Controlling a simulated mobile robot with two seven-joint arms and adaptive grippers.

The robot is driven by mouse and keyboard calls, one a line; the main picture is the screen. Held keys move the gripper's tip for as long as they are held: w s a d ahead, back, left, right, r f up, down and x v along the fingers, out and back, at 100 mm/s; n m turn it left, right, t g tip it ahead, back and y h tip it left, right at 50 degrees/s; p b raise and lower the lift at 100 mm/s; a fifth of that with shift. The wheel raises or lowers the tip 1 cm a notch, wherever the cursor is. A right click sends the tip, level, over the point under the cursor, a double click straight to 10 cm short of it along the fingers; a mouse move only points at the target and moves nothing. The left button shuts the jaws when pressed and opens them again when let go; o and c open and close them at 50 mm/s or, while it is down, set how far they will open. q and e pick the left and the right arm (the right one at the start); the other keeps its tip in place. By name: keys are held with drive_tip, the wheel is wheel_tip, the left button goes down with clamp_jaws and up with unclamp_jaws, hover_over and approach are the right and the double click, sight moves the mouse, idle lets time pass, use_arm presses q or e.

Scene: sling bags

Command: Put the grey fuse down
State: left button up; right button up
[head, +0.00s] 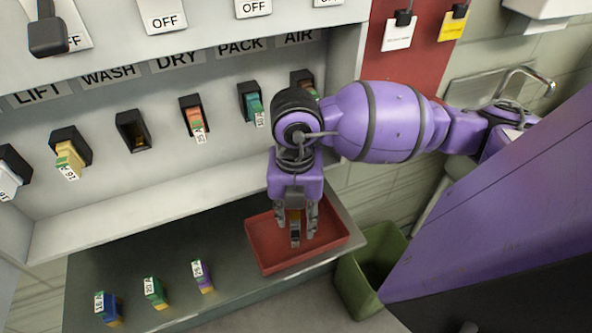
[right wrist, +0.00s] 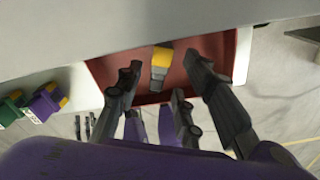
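The grey fuse (right wrist: 158,76), with a yellow end, is at the red tray (right wrist: 220,48) in the right wrist view. It shows between the fingers of my right gripper (right wrist: 165,78), with a gap on each side. In the head view my right gripper (head: 297,222) points down over the red tray (head: 268,262), and the grey fuse (head: 295,232) shows between its fingers. The gripper is open around the fuse. I cannot tell exactly how the fuse rests on the tray floor. My left gripper is in neither view.
Blue (head: 108,308), green (head: 155,292) and purple (head: 203,276) fuses stand on the shelf left of the tray. A green bin (head: 365,285) is below right.

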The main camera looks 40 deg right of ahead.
sight(296, 222)
wheel_tip(296, 222, up, 11)
drive_tip(key=shift+p, duration=0.3)
